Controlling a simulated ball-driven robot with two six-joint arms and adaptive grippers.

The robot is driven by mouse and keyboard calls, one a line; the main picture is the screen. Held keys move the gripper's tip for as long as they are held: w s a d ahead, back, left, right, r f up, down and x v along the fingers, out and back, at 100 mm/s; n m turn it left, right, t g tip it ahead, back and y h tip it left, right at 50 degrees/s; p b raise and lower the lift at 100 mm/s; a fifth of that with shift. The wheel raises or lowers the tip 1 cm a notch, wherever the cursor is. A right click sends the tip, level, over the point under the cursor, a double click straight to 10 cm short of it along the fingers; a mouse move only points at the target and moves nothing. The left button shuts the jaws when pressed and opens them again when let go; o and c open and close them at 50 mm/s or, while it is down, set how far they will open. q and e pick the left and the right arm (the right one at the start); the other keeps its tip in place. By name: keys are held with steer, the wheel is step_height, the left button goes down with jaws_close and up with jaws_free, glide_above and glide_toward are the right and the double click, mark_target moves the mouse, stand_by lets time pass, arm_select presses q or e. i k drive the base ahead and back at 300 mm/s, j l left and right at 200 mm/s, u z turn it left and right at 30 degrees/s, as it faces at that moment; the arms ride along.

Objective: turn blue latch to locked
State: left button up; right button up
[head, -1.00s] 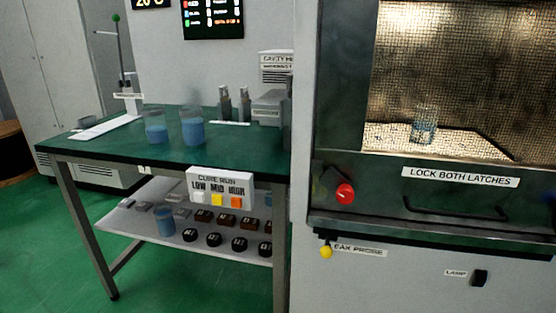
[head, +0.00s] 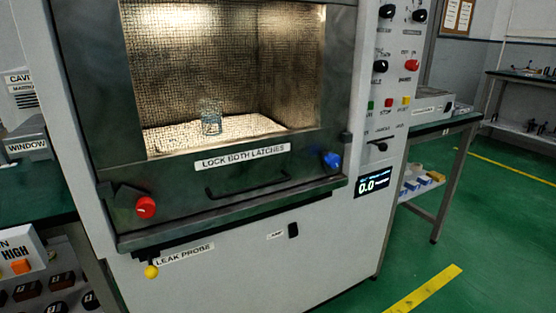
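The blue latch (head: 331,160) is a small blue knob at the right end of the microwave door's lower rail. Its exact turn is too small to tell. The red latch (head: 146,207) is a round red knob with a light mark, at the left end of the same rail. The door (head: 104,120) appears closed, with a mesh window and a label (head: 243,157) reading "LOCK BOTH LATCHES". A glass beaker (head: 211,117) stands inside the lit cavity. Neither of my grippers is in view.
A dark door handle (head: 248,187) lies between the latches. A yellow leak probe knob (head: 151,271) sits below left. The control panel (head: 395,75) and a display (head: 373,183) reading 0.0 are on the right. Green floor is open at the lower right; benches stand on both sides.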

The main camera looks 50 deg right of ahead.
mark_target(331, 161)
steer(key=z, duration=1.8)
